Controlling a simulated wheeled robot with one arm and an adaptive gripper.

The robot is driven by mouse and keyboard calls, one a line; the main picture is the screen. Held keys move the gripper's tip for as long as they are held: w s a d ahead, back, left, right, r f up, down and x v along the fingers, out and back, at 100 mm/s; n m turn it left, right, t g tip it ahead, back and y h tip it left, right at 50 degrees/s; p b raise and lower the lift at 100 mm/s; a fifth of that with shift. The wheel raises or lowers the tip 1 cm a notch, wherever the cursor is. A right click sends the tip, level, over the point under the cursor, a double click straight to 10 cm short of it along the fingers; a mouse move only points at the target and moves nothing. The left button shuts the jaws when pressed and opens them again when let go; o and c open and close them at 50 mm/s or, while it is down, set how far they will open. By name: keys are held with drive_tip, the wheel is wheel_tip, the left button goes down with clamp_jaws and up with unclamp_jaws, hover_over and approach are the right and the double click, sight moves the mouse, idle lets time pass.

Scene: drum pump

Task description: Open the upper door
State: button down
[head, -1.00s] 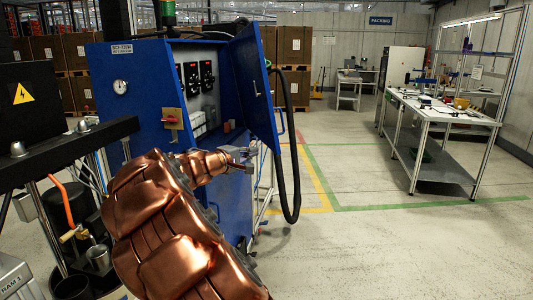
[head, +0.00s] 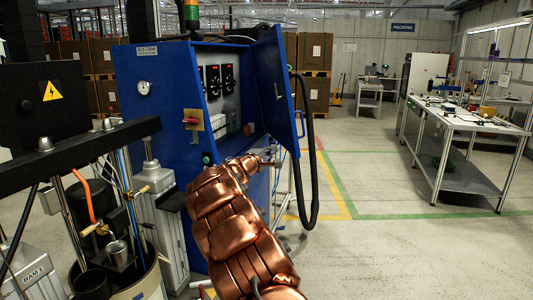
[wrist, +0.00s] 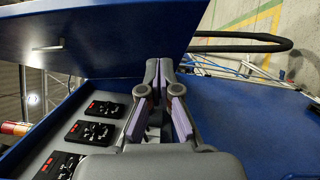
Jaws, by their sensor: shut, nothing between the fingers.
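The blue cabinet (head: 165,100) stands left of centre in the head view. Dials and switches show in the opening. My gripper (head: 268,161) is small and partly hidden by my copper arm, just below the door's lower edge. In the wrist view my gripper (wrist: 159,68) is shut and empty.
A thick black hose (head: 311,190) hangs beside the door. Pump equipment with an orange hose (head: 83,200) stands close on the left. A worktable (head: 470,125) is at the right. The floor between cabinet and worktable is clear.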

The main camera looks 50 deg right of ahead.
sight(291, 142)
drive_tip(key=d, duration=0.2)
drive_tip(key=s+d+p, duration=0.1)
drive_tip(key=d, duration=0.2)
drive_tip(key=shift+s+d+r, duration=0.3)
drive_tip(key=shift+d+r, duration=0.05)
drive_tip(key=shift+d, duration=0.05)
drive_tip(key=shift+s+d+p, duration=0.25)
drive_tip(key=shift+d+p, duration=0.05)
drive_tip(key=shift+d, duration=0.05)
drive_tip(key=shift+s+d, duration=0.1)
